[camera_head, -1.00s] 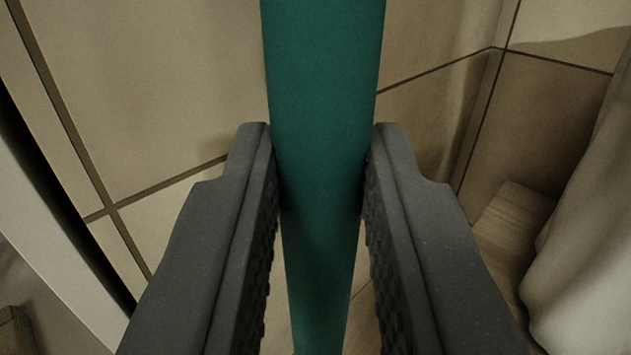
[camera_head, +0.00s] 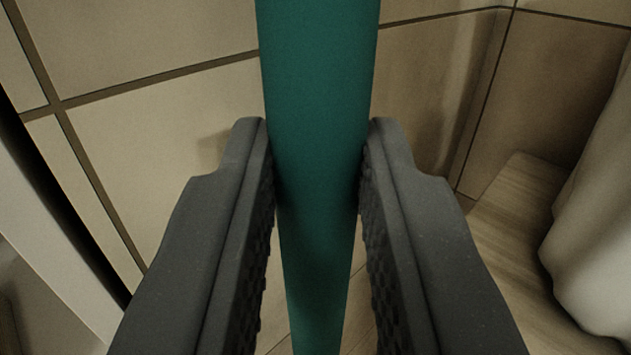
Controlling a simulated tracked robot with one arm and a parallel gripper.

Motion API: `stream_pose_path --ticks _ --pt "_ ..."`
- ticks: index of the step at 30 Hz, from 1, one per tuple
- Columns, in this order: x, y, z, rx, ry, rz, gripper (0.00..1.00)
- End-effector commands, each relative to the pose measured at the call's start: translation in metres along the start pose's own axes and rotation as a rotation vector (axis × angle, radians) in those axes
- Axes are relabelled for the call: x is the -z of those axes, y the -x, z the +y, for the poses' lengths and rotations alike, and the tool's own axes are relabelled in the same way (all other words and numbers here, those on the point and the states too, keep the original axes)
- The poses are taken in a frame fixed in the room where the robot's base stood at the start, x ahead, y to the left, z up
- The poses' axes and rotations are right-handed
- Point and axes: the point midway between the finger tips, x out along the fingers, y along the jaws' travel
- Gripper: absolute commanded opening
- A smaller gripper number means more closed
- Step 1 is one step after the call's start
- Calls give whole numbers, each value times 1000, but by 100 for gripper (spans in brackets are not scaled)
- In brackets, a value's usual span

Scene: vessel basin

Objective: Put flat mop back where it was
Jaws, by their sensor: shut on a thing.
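The flat mop shows only as its green handle (camera_head: 318,60), a long pole running from the top edge to the bottom edge of the head camera view. It stands close to upright in the picture. My gripper (camera_head: 318,160) is shut on this handle, with one dark ridged finger on each side. The mop's head and the handle's upper end are out of view.
Behind the handle is a beige tiled wall (camera_head: 160,140) with dark joints and a corner at the right. Wooden floor (camera_head: 520,230) shows at the lower right. A pale draped cloth (camera_head: 595,250) hangs at the right edge. A white upright edge (camera_head: 50,240) stands at the left.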

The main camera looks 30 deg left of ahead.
Motion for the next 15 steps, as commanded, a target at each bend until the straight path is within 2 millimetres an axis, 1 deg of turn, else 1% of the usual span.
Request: stream_pose_path --ticks 15 --pt "-6 0 0 0 0 4 0"
